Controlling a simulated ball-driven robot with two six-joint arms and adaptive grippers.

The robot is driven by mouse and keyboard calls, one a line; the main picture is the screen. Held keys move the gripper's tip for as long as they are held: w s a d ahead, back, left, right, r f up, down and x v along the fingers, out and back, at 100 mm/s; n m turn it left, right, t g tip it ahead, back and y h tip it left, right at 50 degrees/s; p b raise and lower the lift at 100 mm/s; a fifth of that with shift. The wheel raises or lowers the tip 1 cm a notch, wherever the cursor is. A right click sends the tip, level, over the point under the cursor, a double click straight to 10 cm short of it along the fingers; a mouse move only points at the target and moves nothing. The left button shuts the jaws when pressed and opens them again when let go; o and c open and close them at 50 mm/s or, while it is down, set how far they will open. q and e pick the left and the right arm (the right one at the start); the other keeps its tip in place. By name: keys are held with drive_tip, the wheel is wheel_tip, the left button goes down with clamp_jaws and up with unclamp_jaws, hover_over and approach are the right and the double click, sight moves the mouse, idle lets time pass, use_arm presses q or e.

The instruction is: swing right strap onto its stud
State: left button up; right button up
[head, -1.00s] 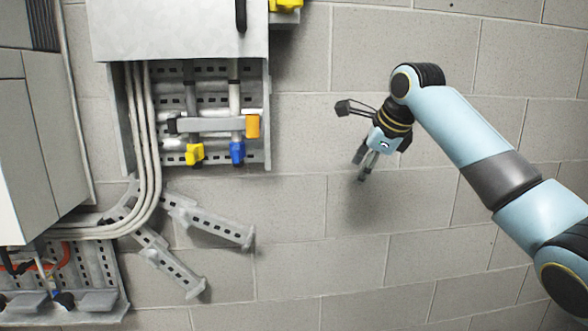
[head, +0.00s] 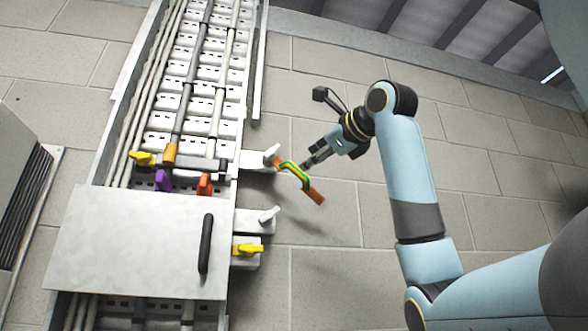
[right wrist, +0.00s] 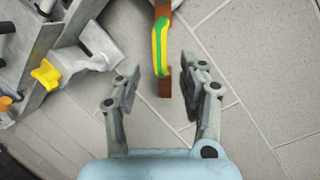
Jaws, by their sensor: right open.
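The strap (head: 296,174) is a green-and-yellow braid with copper-orange ends. It juts out from beside the upper white stud (head: 272,153) and slants down to the right, its lower end free. A lower white stud (head: 268,214) sticks out from its own grey plate below. My right gripper (head: 307,162) is just right of the strap in the head view. In the right wrist view, the strap (right wrist: 160,50) hangs into the gap of my open right gripper (right wrist: 158,78), its copper end between the fingers without clear contact. A stud (right wrist: 95,62) lies left of the fingers. My left gripper is out of view.
A grey cover with a black handle (head: 205,243) lies left of the studs. A yellow clamp (head: 248,250) sits below the lower stud, and it or a similar one shows in the right wrist view (right wrist: 46,75). The block wall (head: 430,270) on the right is clear.

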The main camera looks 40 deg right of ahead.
sight(298, 168)
drive_tip(key=w+p, duration=0.1)
drive_tip(key=w, duration=0.2)
drive_tip(key=w+d+p, duration=0.1)
drive_tip(key=w, duration=0.2)
drive_tip(key=shift+w+d+r+p, duration=0.1)
drive_tip(key=shift+w+d+p, duration=0.1)
drive_tip(key=shift+p, duration=0.2)
drive_tip(key=shift+w+d, duration=0.15)
drive_tip(key=shift+w, duration=0.55)
